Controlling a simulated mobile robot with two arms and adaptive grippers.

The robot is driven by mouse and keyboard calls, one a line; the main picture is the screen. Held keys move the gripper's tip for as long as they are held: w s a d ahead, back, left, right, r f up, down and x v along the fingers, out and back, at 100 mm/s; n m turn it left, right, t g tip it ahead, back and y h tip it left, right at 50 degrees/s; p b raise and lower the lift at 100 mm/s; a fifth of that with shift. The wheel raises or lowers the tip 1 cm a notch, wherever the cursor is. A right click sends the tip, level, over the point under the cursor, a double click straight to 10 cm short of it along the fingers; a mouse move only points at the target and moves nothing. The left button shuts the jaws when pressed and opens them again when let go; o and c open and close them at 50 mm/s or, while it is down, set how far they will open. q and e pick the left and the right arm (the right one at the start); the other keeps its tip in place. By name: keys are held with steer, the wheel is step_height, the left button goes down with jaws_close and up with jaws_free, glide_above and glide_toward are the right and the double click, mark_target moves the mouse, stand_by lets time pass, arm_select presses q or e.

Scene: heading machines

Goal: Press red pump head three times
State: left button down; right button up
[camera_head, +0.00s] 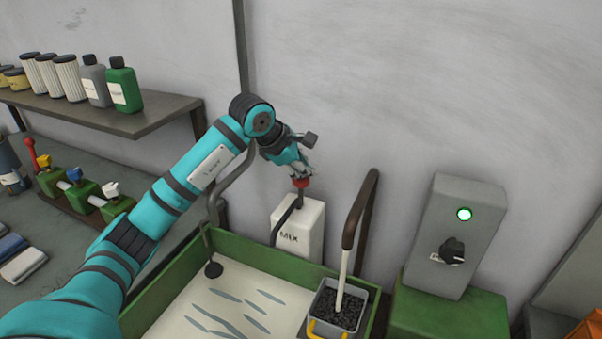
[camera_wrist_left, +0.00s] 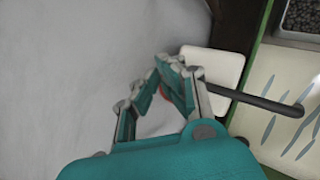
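The red pump head (camera_head: 300,182) sits on a dark stem on top of a white bottle (camera_head: 306,235) labelled MIX, against the wall behind the green tray. My left gripper (camera_head: 301,171) points down right over the pump head, its fingertips at or just above the red top; I cannot tell if they press on it. My right gripper is not in view.
A green-walled tray (camera_head: 262,262) stands in front of the bottle, with a grey bin of dark pellets (camera_head: 338,309) at its right. A grey box with a lit green lamp (camera_head: 455,238) stands further right. A shelf (camera_head: 140,121) with bottles and filters is at left.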

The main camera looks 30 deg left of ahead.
arm_select(q)
steer(key=shift+r+p, duration=0.4)
steer(key=shift+r, duration=0.45)
steer(key=shift+w+a+r, duration=0.1)
steer(key=shift+r, duration=0.05)
steer(key=shift+r+p, duration=1.7)
steer(key=shift+r, duration=0.75)
